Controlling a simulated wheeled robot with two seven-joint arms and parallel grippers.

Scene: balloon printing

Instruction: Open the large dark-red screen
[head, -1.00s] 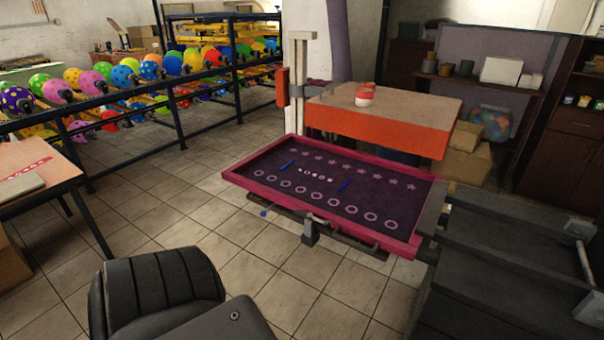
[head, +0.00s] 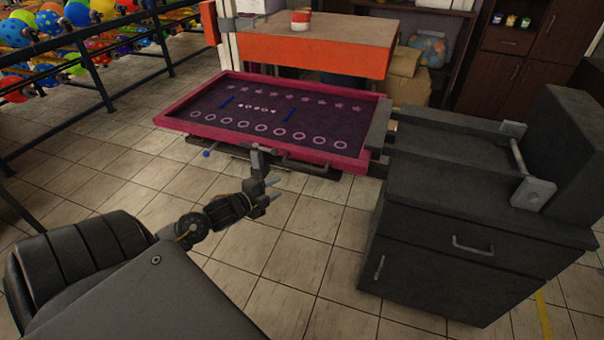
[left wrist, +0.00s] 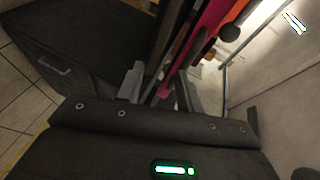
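The large dark-red screen (head: 178,123) lies level in the head view, its magenta-red frame around a dark panel with rows of stars and rings. In the left wrist view the gripper (left wrist: 160,88) points toward the screen's frame (left wrist: 205,32), which appears steeply tilted. My right gripper is not in view.
A dark grey cabinet (head: 425,235) with a raised block (head: 575,150) stands right of the screen. An orange-sided table (head: 310,58) is behind it. A balloon rack (head: 95,60) is at the left. The tiled floor (head: 300,265) is open in front.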

